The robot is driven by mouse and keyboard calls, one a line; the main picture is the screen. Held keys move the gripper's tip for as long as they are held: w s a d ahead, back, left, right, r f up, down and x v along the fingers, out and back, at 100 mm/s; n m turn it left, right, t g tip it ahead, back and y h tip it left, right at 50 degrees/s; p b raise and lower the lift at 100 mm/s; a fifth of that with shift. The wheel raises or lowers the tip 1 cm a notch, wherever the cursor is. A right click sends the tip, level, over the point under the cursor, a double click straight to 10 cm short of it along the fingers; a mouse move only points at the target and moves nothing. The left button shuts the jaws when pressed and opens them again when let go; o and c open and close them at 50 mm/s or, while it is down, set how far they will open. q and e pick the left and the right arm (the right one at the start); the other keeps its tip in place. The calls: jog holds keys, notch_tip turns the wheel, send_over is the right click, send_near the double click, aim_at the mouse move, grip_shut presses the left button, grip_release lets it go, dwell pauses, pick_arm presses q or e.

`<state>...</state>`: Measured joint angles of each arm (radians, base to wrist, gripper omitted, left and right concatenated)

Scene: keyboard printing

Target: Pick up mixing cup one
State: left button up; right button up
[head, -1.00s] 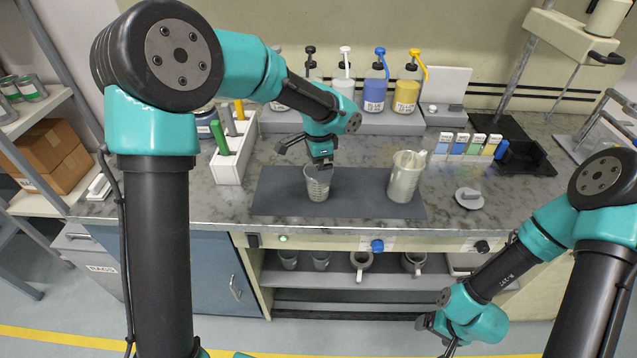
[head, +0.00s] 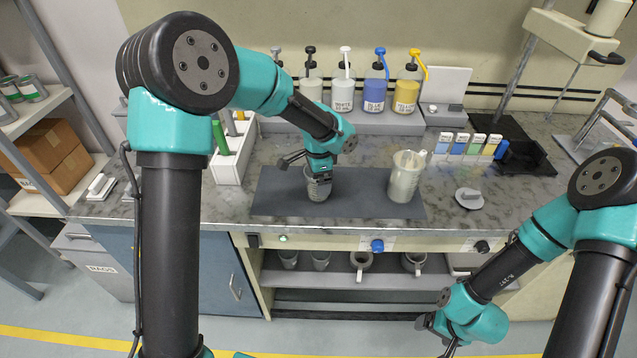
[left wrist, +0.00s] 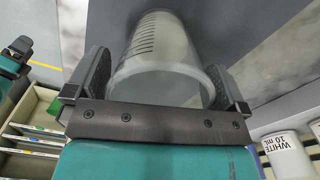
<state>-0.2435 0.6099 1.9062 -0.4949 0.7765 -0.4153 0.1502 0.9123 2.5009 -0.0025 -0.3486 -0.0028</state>
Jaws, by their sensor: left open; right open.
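A translucent mixing cup (head: 317,190) with dark marks stands on the dark mat (head: 355,200) at the counter's middle. My left gripper (head: 318,174) is over this cup from above. In the left wrist view the cup (left wrist: 160,45) lies between the two open fingers of my left gripper (left wrist: 158,85), one finger on each side. I cannot tell whether either finger touches it. A second, larger cup (head: 405,178) with something sticking out of its top stands at the mat's right. My right gripper (head: 440,325) is open and empty, low in front of the counter.
Pump bottles, including blue (head: 374,92) and yellow (head: 406,92), stand on a shelf behind the mat. A white holder (head: 228,165) with markers is left of it. A small round lid-like piece (head: 468,198) lies to the right.

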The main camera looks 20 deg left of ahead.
pick_arm(q)
jog(key=shift+c, duration=0.5)
jog(key=c, duration=0.6)
jog(key=shift+r, duration=0.1)
jog(key=s+d+r, duration=0.1)
jog(key=s, duration=0.4)
jog(key=s+d+r, duration=0.2)
jog(key=s, duration=0.3)
jog(key=s+d+r, duration=0.1)
jog(key=s, duration=0.4)
jog(key=shift+s+d+r, duration=0.25)
jog(key=shift+r, duration=0.15)
